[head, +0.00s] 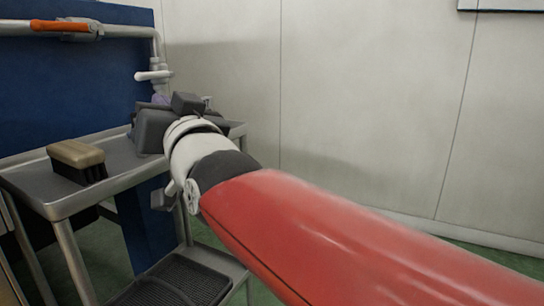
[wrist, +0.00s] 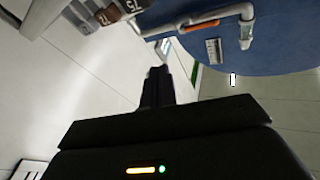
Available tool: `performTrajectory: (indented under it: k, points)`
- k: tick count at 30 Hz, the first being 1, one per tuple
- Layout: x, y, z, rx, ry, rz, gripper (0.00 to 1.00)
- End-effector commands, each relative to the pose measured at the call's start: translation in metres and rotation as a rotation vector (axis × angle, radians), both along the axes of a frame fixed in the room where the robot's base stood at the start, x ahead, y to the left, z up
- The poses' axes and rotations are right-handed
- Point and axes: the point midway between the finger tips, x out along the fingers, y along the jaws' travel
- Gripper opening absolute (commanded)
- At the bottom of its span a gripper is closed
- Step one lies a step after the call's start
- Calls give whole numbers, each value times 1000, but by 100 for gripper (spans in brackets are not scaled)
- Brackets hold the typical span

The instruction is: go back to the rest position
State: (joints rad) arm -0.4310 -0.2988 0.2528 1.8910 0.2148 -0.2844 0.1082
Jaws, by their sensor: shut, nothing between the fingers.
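My arm reaches from the lower right to the upper left in the head view. My gripper (head: 155,125) is above the far right part of the metal cart's tray (head: 122,145), pointing away from the camera, so its fingertips are hidden there. In the wrist view the fingers of my gripper (wrist: 157,72) are together, with nothing between them.
A brush with a tan back (head: 75,154) lies on the tray's left part. A blue panel (head: 70,90) stands behind, with a grey pipe (head: 125,31), an orange-handled tool (head: 62,27) and a white valve handle (head: 153,75) close to my gripper. A black mat (head: 175,283) lies on the lower shelf.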

Motion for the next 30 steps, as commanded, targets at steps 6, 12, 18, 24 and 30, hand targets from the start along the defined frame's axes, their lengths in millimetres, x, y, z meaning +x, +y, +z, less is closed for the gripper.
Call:
performTrajectory:
  k: [6,12,18,24,30]
  points:
    - [14,-92,-100,-269,258,-167,0]
    - [-15,-194,-208,-482,595,-312,0]
    - [-69,-263,-285,-590,885,-388,0]
    - [-125,-304,-338,-639,1121,-421,0]
    - [-143,-313,-315,-655,1194,-422,0]
